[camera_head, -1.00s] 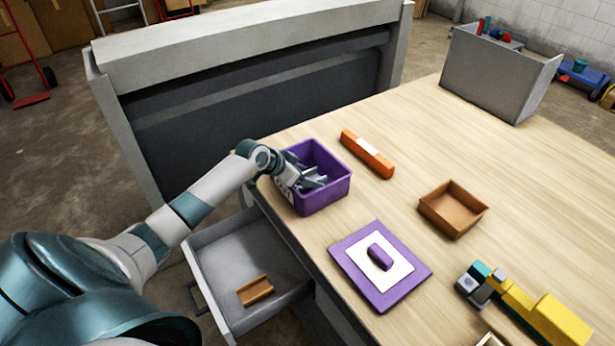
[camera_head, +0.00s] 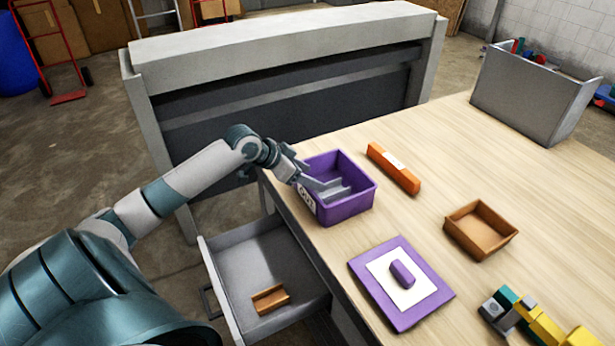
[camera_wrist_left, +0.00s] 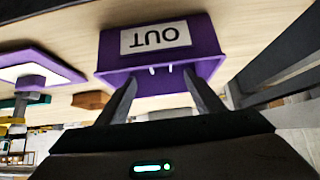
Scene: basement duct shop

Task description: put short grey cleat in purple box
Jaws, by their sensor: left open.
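The purple box (camera_head: 352,208), open-topped with a white OUT label, stands at the table's left edge. The short grey cleat (camera_head: 338,192), a channel shape, lies inside it, partly hidden by the box wall and my fingers. My left gripper (camera_head: 312,183) is open, with its fingers at the box's left rim, close to the cleat. In the left wrist view the box (camera_wrist_left: 205,68) is between and beyond my spread fingers (camera_wrist_left: 162,92), and two small pale edges, probably the cleat's, show at its rim. My right gripper is not in view.
An open drawer (camera_head: 232,298) below holds an orange-brown channel piece (camera_head: 270,298). On the table are an orange bar (camera_head: 394,170), a brown tray (camera_head: 453,236), a purple-framed mat (camera_head: 432,305) with a purple block (camera_head: 402,274), yellow-teal pieces (camera_head: 545,330) and a grey bin (camera_head: 525,95).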

